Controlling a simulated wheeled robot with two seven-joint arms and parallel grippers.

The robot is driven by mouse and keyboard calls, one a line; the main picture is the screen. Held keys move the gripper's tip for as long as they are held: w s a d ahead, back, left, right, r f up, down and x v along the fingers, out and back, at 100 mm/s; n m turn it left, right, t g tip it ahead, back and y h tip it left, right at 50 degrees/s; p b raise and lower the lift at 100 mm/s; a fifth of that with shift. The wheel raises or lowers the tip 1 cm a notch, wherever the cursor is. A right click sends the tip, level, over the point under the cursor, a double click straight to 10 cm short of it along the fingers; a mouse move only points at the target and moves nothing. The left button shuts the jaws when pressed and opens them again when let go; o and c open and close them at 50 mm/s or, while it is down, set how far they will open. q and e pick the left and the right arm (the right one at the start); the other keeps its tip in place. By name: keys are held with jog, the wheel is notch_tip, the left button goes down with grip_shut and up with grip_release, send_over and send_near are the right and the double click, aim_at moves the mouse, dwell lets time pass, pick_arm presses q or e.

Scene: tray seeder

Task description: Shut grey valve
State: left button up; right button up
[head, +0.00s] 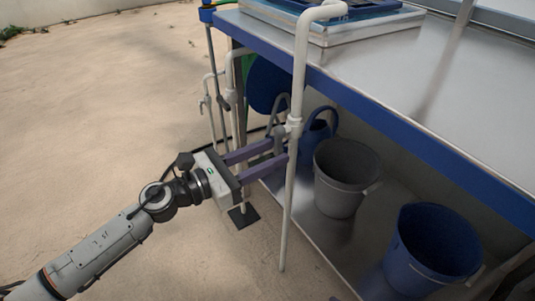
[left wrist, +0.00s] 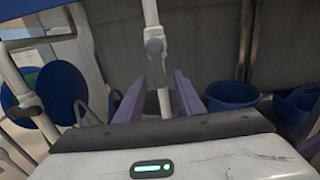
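A white upright pipe (head: 291,200) stands in front of the bench. A valve (head: 293,125) sits on it, just above my fingers, and a small grey handle (head: 280,133) shows at its side. In the left wrist view the valve's grey handle (left wrist: 155,47) hangs along the pipe (left wrist: 151,12). My left gripper (head: 284,150) is open, with its two purple fingers reaching to the pipe just below the valve. In the left wrist view the gripper (left wrist: 160,78) has the pipe between its fingers; contact cannot be told. My right gripper is not in view.
A metal bench (head: 440,90) with a blue edge stands at the right. Under it are a grey bucket (head: 340,196), a blue bucket (head: 410,265) and a blue watering can (head: 320,137). Other thin pipes (head: 212,90) stand behind the gripper. Sandy ground at left is clear.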

pick_arm(q)
grip_shut()
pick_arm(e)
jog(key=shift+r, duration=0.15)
